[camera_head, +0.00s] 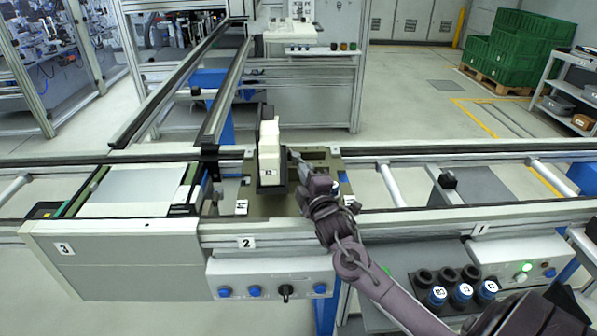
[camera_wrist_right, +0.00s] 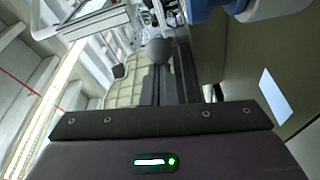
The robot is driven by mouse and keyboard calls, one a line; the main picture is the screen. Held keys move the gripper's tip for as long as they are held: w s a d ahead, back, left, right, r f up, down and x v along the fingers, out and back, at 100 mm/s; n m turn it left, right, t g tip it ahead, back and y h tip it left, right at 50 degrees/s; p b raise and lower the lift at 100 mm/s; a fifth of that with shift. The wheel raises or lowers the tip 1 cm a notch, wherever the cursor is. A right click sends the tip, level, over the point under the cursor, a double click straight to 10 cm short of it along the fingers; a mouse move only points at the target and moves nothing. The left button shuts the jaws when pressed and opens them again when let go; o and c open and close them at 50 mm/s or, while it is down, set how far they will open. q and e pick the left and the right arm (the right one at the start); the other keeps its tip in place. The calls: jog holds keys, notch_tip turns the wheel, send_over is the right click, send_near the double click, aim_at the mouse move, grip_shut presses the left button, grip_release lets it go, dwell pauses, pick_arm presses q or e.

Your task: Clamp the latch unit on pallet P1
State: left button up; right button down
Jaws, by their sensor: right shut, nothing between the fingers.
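A pallet plate (camera_head: 325,160), brownish, sits on the conveyor at the station marked 2. A tall cream block (camera_head: 268,145), seemingly the latch unit, stands upright on it in a dark holder, with a small label low on its front. My right gripper (camera_head: 296,161) is shut and empty just right of the block; contact cannot be told. In the right wrist view its dark fingers (camera_wrist_right: 166,85) are together, with a grey rounded knob (camera_wrist_right: 160,48) beyond their tips and a cream ribbed surface (camera_wrist_right: 124,85) to the left. My left gripper is out of view.
A control panel (camera_head: 270,290) with knobs is below the station. A light flat plate (camera_head: 135,190) lies on the left conveyor section. Several dark cylinders in a holder (camera_head: 385,312) stand at lower right, near my right arm. Rails (camera_head: 480,150) run right.

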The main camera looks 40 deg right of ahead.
jog(key=shift+s+d+p, duration=0.25)
jog(key=shift+d+p, duration=0.15)
jog(key=shift+d, duration=0.6)
jog(key=shift+s+d, duration=0.1)
jog(key=shift+d, duration=0.8)
